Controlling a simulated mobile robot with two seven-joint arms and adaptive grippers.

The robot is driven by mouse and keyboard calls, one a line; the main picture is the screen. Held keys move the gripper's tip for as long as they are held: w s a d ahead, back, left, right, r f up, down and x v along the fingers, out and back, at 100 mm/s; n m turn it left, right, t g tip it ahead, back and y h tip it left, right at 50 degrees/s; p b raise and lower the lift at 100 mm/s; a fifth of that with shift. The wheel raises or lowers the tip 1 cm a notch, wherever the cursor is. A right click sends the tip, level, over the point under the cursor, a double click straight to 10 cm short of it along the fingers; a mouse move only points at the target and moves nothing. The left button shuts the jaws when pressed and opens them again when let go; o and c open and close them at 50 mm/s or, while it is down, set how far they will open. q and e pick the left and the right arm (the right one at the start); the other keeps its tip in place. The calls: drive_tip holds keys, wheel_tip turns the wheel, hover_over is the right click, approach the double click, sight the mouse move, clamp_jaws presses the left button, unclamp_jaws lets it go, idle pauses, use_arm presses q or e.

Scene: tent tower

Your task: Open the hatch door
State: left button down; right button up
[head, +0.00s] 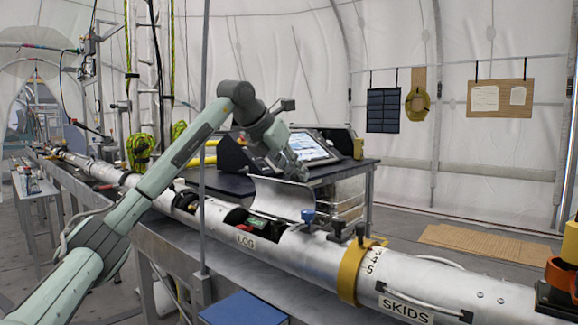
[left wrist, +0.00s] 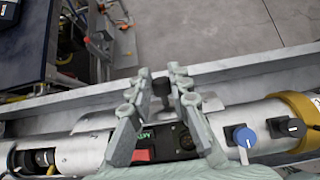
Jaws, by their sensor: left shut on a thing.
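The hatch door (head: 282,197) is a curved silvery metal panel. It stands raised above an opening in the long silver tube (head: 325,255), behind the LOG label. Inside the opening I see green and dark parts, and a red part (left wrist: 142,155) in the left wrist view. My left gripper (head: 297,172) is at the door's upper edge. In the left wrist view my left gripper (left wrist: 160,82) has its two fingers on either side of a small dark knob (left wrist: 160,88) and is shut on the hatch door. The contact itself is partly hidden by the fingers. My right gripper is not in view.
A blue knob (head: 308,217) and a black knob (head: 338,228) stand on the tube right of the opening, before a yellow band (head: 351,272). A dark table with a monitor (head: 312,147) stands behind. A thin upright pole (head: 203,130) rises in front. A blue box (head: 243,309) lies below.

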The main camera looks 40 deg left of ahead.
use_arm(q)
drive_tip(key=shift+w+g, duration=1)
drive_tip(key=shift+w, duration=0.1)
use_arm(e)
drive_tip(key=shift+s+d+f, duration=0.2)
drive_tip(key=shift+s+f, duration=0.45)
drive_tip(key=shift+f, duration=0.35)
use_arm(q)
drive_tip(key=shift+f, duration=0.1)
drive_tip(key=c, duration=1.4)
unclamp_jaws()
drive_tip(key=shift+c, duration=0.2)
drive_tip(key=shift+o, duration=0.2)
drive_tip(key=shift+f, duration=0.15)
drive_tip(key=v, duration=1.2)
